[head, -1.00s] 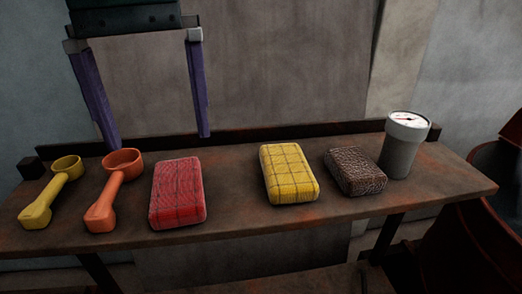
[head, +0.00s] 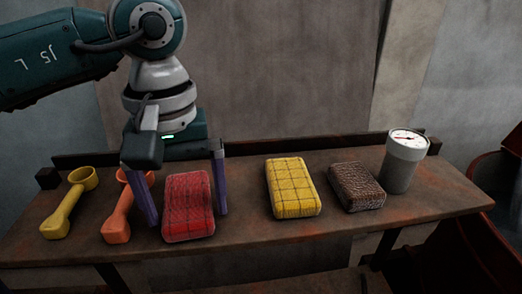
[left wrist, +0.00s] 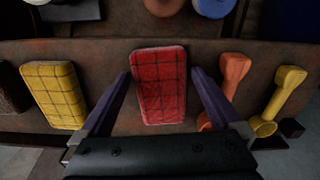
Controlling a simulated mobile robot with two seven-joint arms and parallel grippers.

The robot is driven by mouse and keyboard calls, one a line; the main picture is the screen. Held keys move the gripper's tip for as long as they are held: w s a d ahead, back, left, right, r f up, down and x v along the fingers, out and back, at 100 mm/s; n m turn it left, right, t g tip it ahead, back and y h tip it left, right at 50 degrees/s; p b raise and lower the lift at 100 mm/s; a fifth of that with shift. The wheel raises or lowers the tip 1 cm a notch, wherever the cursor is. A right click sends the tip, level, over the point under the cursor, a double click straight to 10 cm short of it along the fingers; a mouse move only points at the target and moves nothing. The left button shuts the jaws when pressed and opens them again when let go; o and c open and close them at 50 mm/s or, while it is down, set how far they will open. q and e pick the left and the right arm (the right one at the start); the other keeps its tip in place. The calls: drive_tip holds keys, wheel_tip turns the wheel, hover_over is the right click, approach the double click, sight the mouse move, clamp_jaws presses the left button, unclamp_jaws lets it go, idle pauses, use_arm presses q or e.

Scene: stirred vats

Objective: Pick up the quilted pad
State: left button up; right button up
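A red block-shaped pad (head: 188,205) with dark grid lines lies on the brown shelf; it also shows in the left wrist view (left wrist: 158,88). A yellow pad (head: 292,187) with a similar grid lies to its right, and shows at left in the wrist view (left wrist: 53,95). My left gripper (head: 186,213) is open, its two purple fingers on either side of the red pad. The left wrist view shows a gap between each finger and the pad. My right gripper is not in view.
A yellow scoop (head: 70,203) and an orange scoop (head: 119,216) lie left of the red pad; the left finger is close to the orange one. A brown rough-textured block (head: 356,187) and a grey gauge canister (head: 403,163) stand at right. The shelf (head: 244,210) is bare between the red and yellow pads.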

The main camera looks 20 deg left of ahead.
sight(187, 206)
use_arm(q)
drive_tip(key=c, duration=1.1)
drive_tip(key=shift+c, duration=0.2)
drive_tip(key=shift+r, duration=0.15)
wheel_tip(187, 206, up, 7)
drive_tip(key=shift+w+r+b, duration=0.1)
drive_tip(key=shift+r+b, duration=0.05)
drive_tip(key=shift+b, duration=0.8)
wheel_tip(187, 206, up, 12)
drive_tip(key=p, duration=0.1)
drive_tip(key=shift+r, duration=0.25)
